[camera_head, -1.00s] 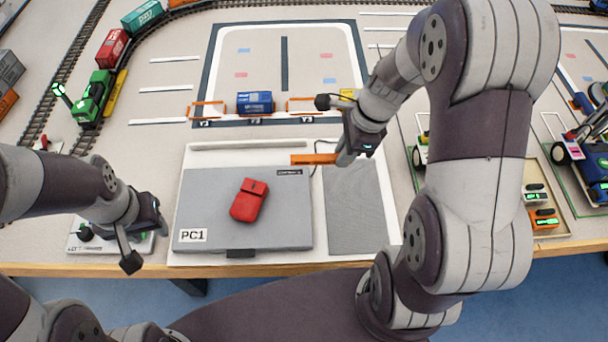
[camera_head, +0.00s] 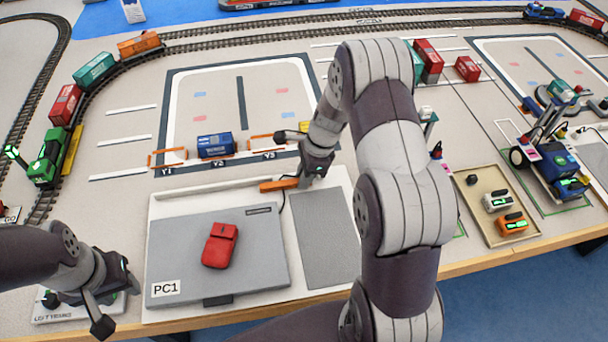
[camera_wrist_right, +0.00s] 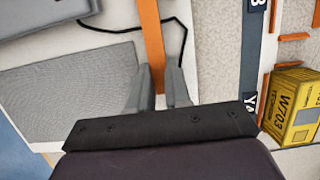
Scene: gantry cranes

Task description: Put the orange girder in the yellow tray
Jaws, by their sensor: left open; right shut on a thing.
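The orange girder (camera_head: 278,185) is a thin bar over the pale board's upper part, beside the laptop. My right gripper (camera_head: 308,176) is shut on one end of it, and the rest sticks out to the left. In the right wrist view the girder (camera_wrist_right: 151,40) runs up from between the fingers (camera_wrist_right: 161,88). I cannot tell its exact height. A shallow tan-yellow tray (camera_head: 476,214) lies at the right and holds small white, orange and dark items; it is the only tray I make out. My left gripper (camera_head: 117,298) is open and empty at the lower left.
A grey laptop marked PC1 (camera_head: 190,245) bears a red object (camera_head: 220,246). A black cable (camera_wrist_right: 187,42) runs beside the girder. A blue container (camera_head: 215,146) and a yellow container (camera_wrist_right: 292,103) stand beyond the board. A crane vehicle (camera_head: 552,160) stands beyond the tray.

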